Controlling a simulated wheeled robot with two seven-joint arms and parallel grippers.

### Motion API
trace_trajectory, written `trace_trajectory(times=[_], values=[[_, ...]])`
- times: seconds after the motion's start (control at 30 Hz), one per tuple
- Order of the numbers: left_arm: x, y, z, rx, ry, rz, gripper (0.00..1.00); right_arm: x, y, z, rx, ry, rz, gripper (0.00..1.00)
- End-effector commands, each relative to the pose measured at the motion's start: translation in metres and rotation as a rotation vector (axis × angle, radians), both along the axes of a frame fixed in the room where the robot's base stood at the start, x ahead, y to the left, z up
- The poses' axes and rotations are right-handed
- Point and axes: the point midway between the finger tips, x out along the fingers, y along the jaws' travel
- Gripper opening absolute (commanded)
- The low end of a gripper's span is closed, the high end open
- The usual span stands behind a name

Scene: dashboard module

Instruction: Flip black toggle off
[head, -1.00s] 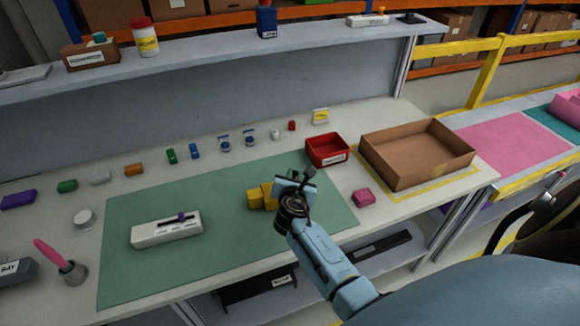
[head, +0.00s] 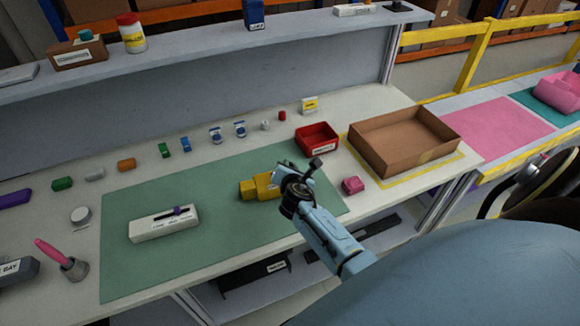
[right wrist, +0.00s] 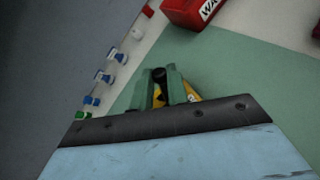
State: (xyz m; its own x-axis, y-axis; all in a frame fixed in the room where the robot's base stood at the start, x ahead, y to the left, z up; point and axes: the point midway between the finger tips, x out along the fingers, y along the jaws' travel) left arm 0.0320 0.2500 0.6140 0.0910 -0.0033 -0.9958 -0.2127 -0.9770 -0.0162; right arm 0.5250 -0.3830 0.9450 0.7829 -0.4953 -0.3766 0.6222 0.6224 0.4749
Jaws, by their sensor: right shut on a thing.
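A yellow module (head: 260,187) sits near the right end of the green mat. My right gripper (head: 287,176) is at its right side and hides part of it. In the right wrist view the gripper's two greenish fingers (right wrist: 160,90) are closed around a small dark round-ended piece (right wrist: 159,75), which looks like the black toggle, with yellow of the module (right wrist: 189,92) showing around them. The toggle's position cannot be read because the gripper hides it in the head view. My left gripper is not in view.
A white box (head: 150,231) with a purple slider stands on the green mat (head: 125,275). Several small coloured parts line the back.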

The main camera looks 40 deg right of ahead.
Motion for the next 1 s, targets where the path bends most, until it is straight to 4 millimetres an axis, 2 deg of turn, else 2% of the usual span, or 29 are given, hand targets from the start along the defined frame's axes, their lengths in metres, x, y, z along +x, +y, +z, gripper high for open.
trace_trajectory(times=[0.03, 0.07, 0.23, 0.53, 0.67, 1.0], values=[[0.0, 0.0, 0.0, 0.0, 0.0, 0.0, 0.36, -0.001, 0.0, -0.001, 0.001, 0.002, -0.001, 0.0], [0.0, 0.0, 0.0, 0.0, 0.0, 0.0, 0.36, -0.001, 0.0, -0.001, 0.001, 0.002, -0.001, 0.17], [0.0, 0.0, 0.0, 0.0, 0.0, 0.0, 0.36, -0.001, 0.0, -0.001, 0.001, 0.002, -0.001, 0.39], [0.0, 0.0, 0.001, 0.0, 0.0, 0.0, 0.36, -0.001, 0.001, 0.0, -0.001, 0.001, 0.0, 0.39], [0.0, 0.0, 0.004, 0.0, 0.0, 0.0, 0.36, -0.01, 0.006, 0.004, 0.0, 0.002, 0.0, 0.39], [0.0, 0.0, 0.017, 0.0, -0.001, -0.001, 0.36, -0.062, 0.039, 0.029, 0.0, 0.002, 0.001, 0.39]])
